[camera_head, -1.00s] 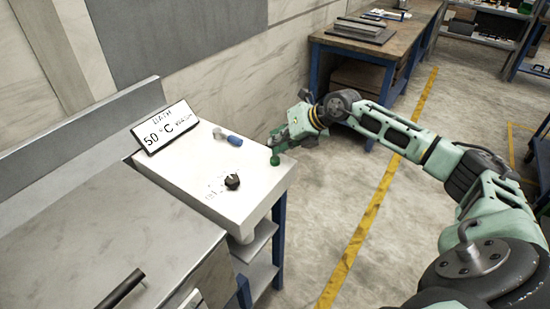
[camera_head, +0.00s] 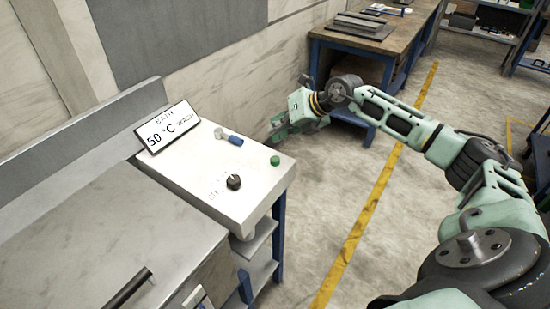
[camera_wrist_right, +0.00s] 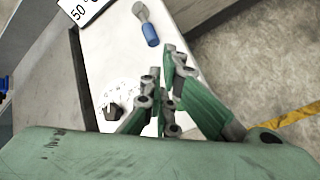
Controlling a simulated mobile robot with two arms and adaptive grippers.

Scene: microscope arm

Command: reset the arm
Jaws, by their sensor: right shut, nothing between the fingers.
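My right arm comes in from the right in the head view. Its green gripper (camera_head: 277,130) is beside the back right edge of the white panel (camera_head: 262,186), apart from the green button (camera_head: 275,160). In the right wrist view the fingers (camera_wrist_right: 165,65) are shut and empty, with the panel behind them. A black knob (camera_head: 233,181) sits on the panel; it also shows in the wrist view (camera_wrist_right: 113,112). A blue-handled switch (camera_head: 235,141) lies farther back on the panel. My left gripper is not in view.
A sign (camera_head: 167,127) reading "BATH 50 °C" stands at the panel's back left. A metal lid (camera_head: 110,235) with a dark handle is at left. A workbench (camera_head: 335,38) stands behind my arm. Open floor with a yellow line (camera_head: 365,215) lies to the right.

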